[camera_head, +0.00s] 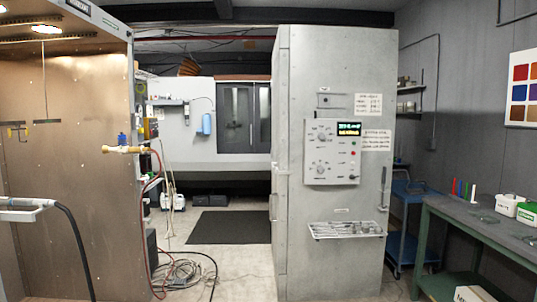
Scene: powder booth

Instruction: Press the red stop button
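A pale control panel (318,172) is mounted on the front of a tall grey cabinet (300,240) right of centre. It has a lit display (349,129) at its upper right and two dials on its left. A column of small buttons runs down its right side. A small red button (353,153) shows in that column; its label is too small to read, so I cannot tell for sure that it is the stop button. My gripper is not in view.
A wire tray (316,231) juts from the cabinet below the panel. A copper-coloured booth (90,120) stands at left, with hoses and cables (182,272) on the floor beside it. A green workbench (470,222) stands at right. A dark mat (215,227) lies behind, on open floor.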

